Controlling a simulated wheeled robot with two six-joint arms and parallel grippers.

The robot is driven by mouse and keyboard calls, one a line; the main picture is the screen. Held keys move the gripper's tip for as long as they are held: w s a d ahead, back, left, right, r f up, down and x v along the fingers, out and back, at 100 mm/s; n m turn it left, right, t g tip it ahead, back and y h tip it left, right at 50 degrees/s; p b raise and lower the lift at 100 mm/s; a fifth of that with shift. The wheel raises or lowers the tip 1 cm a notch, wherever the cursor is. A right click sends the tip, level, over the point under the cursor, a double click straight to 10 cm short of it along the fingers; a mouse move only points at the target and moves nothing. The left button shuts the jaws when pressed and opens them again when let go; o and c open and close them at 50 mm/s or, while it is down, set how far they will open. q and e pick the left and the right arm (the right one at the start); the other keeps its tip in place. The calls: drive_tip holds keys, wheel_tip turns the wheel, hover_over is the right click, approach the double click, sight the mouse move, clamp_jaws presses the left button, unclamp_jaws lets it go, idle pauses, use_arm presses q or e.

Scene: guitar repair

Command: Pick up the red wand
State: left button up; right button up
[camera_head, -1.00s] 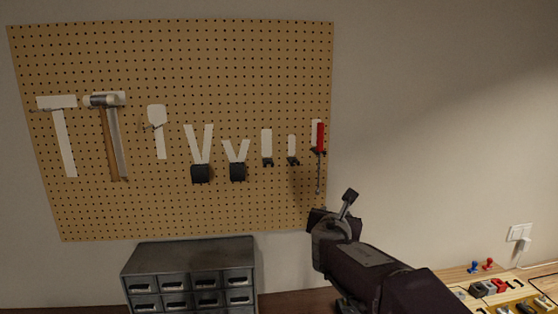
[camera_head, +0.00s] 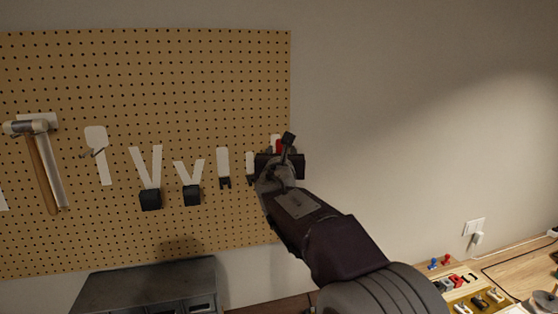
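The red wand (camera_head: 279,146) hangs on the pegboard near its right edge. Only part of its red handle shows; my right gripper hides the rest. My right gripper (camera_head: 283,160) reaches up from the lower right and overlaps the wand in the picture. I cannot tell whether it touches the wand or whether its fingers are open or shut. My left gripper is not in view.
The pegboard (camera_head: 220,80) also holds a hammer (camera_head: 38,160) and several white tool outlines with black holders (camera_head: 150,199). A grey drawer cabinet (camera_head: 150,285) stands below. A wooden workbench (camera_head: 440,272) with small parts is at the lower right.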

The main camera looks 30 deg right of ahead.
sight(279, 147)
drive_tip(key=shift+w+d+f, duration=0.15)
drive_tip(key=shift+w+d, duration=0.15)
drive_tip(key=shift+w, duration=0.2)
drive_tip(key=shift+w+d, duration=0.1)
drive_tip(key=shift+w, duration=0.15)
drive_tip(key=p+x, duration=0.2)
drive_tip(key=x, duration=0.1)
drive_tip(key=shift+w+a, duration=0.2)
drive_tip(key=shift+w, duration=0.25)
drive_tip(key=shift+w+d+f, duration=0.1)
drive_tip(key=shift+w+d, duration=0.15)
drive_tip(key=shift+w, duration=0.05)
drive_tip(key=shift+s+a, duration=0.2)
drive_tip(key=shift+s, duration=0.05)
clamp_jaws()
